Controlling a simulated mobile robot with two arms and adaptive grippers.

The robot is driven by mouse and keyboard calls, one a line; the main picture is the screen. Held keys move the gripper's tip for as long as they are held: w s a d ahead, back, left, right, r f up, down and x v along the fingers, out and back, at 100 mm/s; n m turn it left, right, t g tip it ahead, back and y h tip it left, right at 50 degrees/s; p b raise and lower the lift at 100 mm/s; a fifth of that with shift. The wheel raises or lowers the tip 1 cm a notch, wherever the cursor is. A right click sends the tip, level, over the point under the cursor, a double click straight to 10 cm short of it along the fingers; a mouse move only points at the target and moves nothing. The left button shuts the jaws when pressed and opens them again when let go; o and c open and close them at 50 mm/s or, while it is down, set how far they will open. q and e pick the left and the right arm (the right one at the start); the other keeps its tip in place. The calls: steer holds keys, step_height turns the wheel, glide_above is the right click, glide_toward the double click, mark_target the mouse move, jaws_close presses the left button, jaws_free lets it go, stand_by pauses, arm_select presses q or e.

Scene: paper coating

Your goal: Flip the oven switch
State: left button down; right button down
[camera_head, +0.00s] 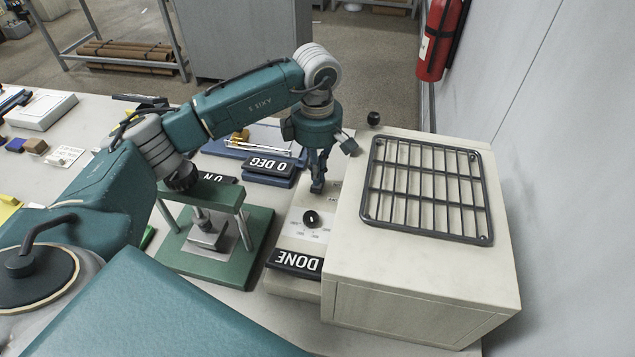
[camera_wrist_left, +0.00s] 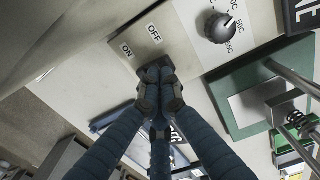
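The oven (camera_head: 420,275) is a large beige box at the right of the table, with a dark wire grille on top. Its low control panel (camera_head: 300,238) runs along its left side and carries a black round dial (camera_head: 311,219), which also shows in the left wrist view (camera_wrist_left: 219,28). My left gripper (camera_head: 318,188) points down over the panel, behind the dial. In the left wrist view its fingertips (camera_wrist_left: 157,82) are drawn together beside the ON and OFF labels. A dark piece at the fingertips may be the switch, mostly hidden; contact is unclear. My right gripper is out of view.
A DONE sign (camera_head: 295,262) lies at the near end of the panel. A green press stand (camera_head: 255,225) and a 0 DEG sign (camera_head: 269,166) stand to the left. A fire extinguisher (camera_head: 440,40) hangs on the right wall.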

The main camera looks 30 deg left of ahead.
arm_select(q)
steer(key=shift+s+f, duration=0.1)
steer(key=shift+f, duration=0.05)
step_height(320, 180, up, 7)
steer(key=p, duration=0.3)
steer(key=shift+p, duration=0.35)
stand_by(0.6)
